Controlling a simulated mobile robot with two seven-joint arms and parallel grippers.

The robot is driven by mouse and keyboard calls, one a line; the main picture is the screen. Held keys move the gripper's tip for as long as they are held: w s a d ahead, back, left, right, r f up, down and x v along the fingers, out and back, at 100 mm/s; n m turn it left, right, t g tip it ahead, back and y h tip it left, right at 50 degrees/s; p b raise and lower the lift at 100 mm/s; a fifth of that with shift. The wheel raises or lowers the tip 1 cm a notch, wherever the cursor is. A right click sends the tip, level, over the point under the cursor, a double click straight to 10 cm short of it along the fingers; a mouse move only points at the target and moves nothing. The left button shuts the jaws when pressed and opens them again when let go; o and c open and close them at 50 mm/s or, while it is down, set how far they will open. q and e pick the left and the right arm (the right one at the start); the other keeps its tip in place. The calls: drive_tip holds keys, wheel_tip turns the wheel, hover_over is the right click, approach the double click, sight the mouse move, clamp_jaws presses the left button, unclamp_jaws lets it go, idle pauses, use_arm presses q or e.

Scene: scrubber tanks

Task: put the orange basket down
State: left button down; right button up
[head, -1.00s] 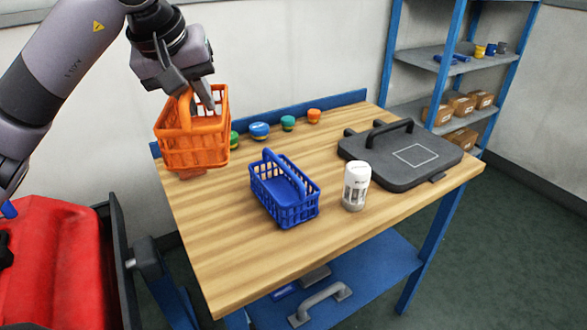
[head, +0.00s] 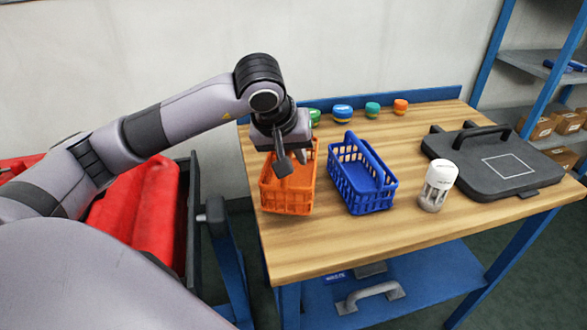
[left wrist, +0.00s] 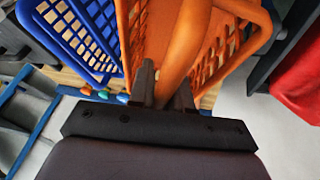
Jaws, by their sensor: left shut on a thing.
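The orange basket (head: 287,200) is at the left end of the wooden table (head: 400,228), left of the blue basket (head: 362,185). My left gripper (head: 291,158) is above it, shut on its handle. In the left wrist view the orange handle (left wrist: 182,60) runs between the fingers (left wrist: 165,95), and the blue basket (left wrist: 75,38) is close beside the orange one. The orange basket looks upright and low over the tabletop; I cannot tell whether its bottom touches. My right gripper is not in view.
A white-capped canister (head: 437,187) and a dark grey case (head: 495,163) stand to the right. Several small coloured tubs (head: 342,113) line the back edge. A red bin (head: 140,205) is left of the table. The front strip of the table is clear.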

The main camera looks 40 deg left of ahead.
sight(298, 179)
use_arm(q)
wheel_tip(298, 179, down, 4)
drive_tip(key=shift+r, duration=0.1)
drive_tip(key=shift+f+b, duration=0.2)
drive_tip(key=shift+b, duration=0.1)
drive_tip(key=c, duration=1.1)
unclamp_jaws()
drive_tip(key=shift+r, duration=0.1)
drive_tip(key=shift+o, duration=0.2)
drive_tip(key=shift+r, duration=0.1)
